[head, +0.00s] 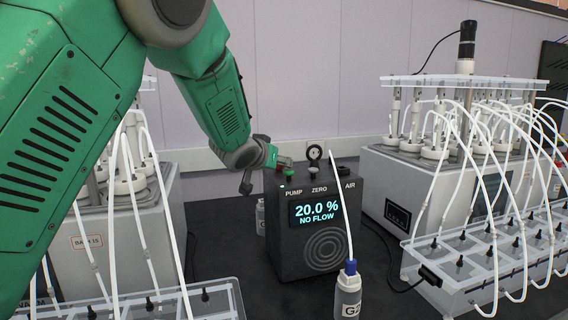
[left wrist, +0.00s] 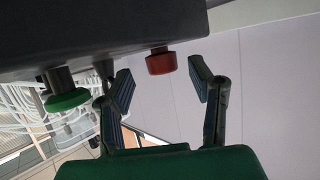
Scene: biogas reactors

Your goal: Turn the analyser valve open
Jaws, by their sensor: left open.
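The dark analyser box (head: 300,245) stands on the black bench in the head view, its display reading "20.0 %" and "NO FLOW".
A bottle with a blue cap (head: 348,285) stands before the box, with a white tube rising near it. Reactor units with white tubes stand on the left (head: 95,245) and right (head: 400,185). A clear-topped rack (head: 470,285) is at front right.

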